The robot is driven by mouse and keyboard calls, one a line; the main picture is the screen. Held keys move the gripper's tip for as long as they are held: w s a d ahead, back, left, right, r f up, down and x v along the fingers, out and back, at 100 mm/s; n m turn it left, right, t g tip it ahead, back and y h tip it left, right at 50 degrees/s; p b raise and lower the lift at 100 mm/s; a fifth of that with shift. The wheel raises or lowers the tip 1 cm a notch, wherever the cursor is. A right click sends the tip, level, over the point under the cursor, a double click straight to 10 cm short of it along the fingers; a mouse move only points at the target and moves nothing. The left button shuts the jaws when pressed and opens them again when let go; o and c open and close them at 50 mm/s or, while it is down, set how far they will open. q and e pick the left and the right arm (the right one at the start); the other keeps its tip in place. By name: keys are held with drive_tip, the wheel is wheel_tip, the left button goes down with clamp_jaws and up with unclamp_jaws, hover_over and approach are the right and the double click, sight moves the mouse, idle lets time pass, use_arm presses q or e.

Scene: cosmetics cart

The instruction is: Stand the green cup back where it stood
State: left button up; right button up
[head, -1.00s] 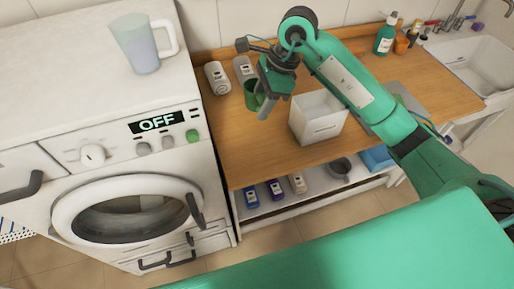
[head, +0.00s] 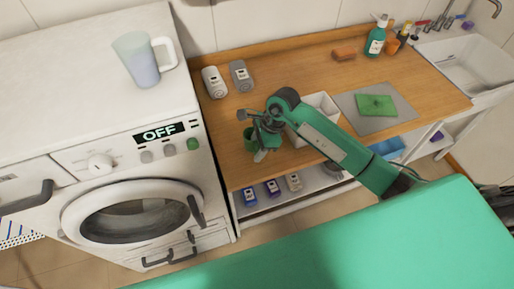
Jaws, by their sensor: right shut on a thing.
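The green cup (head: 249,139) is at my right gripper (head: 258,148), near the front left edge of the wooden counter. My right gripper is shut on the cup and partly covers it. I cannot tell whether the cup touches the counter. My left gripper is out of view.
A white box (head: 322,103) stands right of the gripper, partly behind my arm. Two bottles, white (head: 214,82) and grey (head: 241,76), are at the back left. The washing machine (head: 60,130) borders the left.

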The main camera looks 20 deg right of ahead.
drive_tip(key=shift+f, duration=0.95)
drive_tip(key=shift+f, duration=0.1)
drive_tip(key=shift+f, duration=0.15)
drive_tip(key=o, duration=1.2)
